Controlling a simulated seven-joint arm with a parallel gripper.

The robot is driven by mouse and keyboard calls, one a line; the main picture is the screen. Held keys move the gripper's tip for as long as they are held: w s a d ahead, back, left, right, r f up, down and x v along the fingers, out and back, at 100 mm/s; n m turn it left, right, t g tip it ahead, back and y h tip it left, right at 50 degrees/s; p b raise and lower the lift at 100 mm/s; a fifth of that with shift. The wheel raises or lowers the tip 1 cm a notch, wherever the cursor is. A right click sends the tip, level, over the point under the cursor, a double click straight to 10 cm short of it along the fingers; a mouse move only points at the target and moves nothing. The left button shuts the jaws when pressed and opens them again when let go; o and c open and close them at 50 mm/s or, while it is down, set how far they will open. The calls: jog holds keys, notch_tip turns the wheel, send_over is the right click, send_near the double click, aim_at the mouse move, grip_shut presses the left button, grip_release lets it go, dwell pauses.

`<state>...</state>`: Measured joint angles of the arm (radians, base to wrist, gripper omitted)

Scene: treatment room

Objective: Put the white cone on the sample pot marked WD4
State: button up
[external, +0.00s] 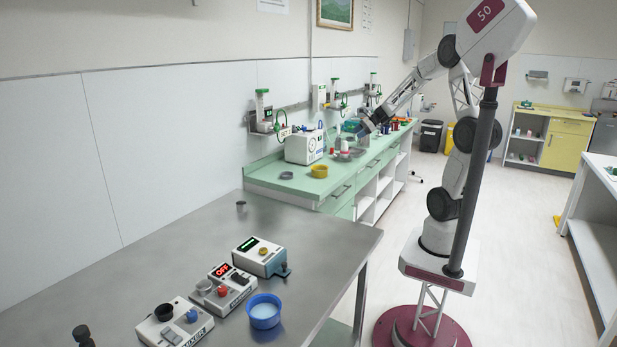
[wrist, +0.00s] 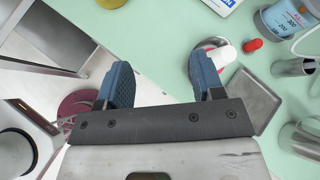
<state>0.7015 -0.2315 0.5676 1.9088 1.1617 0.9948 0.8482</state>
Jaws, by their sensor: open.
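My gripper (wrist: 162,76) is open over the green counter, with nothing visible between its two blue fingers. In the external view my gripper (external: 368,125) is above the counter at the far end of the room. A small white object (wrist: 226,56), probably the white cone, is beside and partly behind the right finger in the wrist view. It appears to lie at a round metal dish (wrist: 212,42) with something red in it. In the external view a small white shape (external: 344,146) stands near the gripper. I cannot read a WD4 mark on any pot.
A grey tray (wrist: 262,106), a red-tipped piece (wrist: 252,45), metal cups (wrist: 293,67) and a graduated container (wrist: 287,18) are right of the fingers. A yellow bowl (external: 319,171) and white machine (external: 303,147) stand on the counter. Green surface between the fingers is bare.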

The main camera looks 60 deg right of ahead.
jog(key=s+a+r+n+g, duration=0.1)
jog(key=s+a+n+g, duration=0.1)
jog(key=s+a+n, duration=0.35)
jog(key=s+a+r+n+g+h, duration=0.1)
jog(key=s+a+r+n, duration=0.15)
jog(key=a, duration=0.65)
jog(key=s+a+r+n+g, duration=0.1)
jog(key=s+a+n+g, duration=0.15)
jog(key=a+n, duration=0.35)
jog(key=s+a+n+h, duration=0.2)
jog(key=s+a+n, duration=0.3)
jog(key=s, duration=0.3)
jog(key=s+a+n+h, duration=0.3)
jog(key=s+a+n, duration=0.1)
jog(key=s+n, duration=0.3)
jog(key=shift+s+a+f+g, duration=0.2)
jog(key=shift+s+a+g, duration=0.2)
jog(key=shift+s, duration=0.8)
